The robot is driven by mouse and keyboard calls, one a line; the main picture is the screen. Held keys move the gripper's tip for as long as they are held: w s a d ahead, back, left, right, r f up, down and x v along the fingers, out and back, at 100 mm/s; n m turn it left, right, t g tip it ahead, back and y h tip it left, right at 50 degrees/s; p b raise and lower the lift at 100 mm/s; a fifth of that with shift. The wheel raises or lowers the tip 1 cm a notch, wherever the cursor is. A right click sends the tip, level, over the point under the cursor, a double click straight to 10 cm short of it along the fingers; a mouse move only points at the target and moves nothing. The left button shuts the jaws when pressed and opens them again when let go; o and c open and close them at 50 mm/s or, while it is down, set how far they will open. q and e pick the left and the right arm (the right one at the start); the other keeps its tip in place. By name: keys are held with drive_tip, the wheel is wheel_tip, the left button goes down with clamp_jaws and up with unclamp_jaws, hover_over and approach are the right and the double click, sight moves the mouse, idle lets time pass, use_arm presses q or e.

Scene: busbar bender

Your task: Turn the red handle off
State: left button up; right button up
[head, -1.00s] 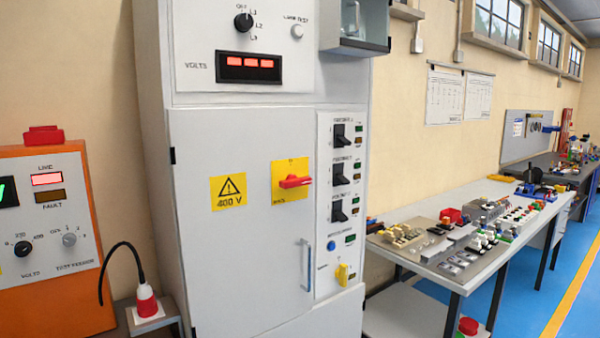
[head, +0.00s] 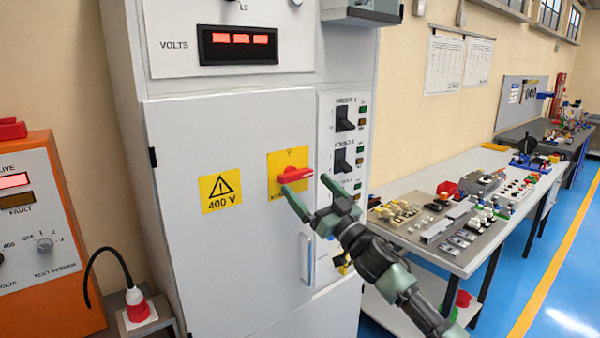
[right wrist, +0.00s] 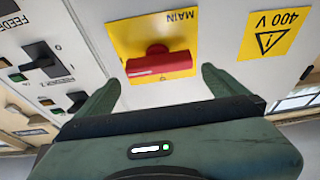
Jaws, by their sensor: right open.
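The red handle (head: 295,174) sits on a yellow plate (head: 287,158) on the cabinet door and lies roughly horizontal in the head view. In the right wrist view the red handle (right wrist: 159,63) also lies across its yellow plate, marked MAIN, and the picture is upside down. My right gripper (head: 309,197) is open and empty, just below and in front of the handle. In the right wrist view its two fingers (right wrist: 160,85) stand apart, one to each side of the handle, with the handle beyond the tips. My left gripper is not in view.
The grey cabinet door (head: 225,255) carries a 400 V sign (head: 220,188) and a vertical door handle (head: 308,258). Black feeder switches (head: 343,160) line the panel to the right. A workbench (head: 420,258) stands at right, an orange test unit (head: 50,310) at left.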

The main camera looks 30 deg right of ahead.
sight(299, 177)
drive_tip(key=p+x, duration=0.1)
drive_tip(key=x, duration=0.3)
drive_tip(key=shift+w+f, duration=0.1)
drive_tip(key=shift+w, duration=0.2)
drive_tip(key=c, duration=1.8)
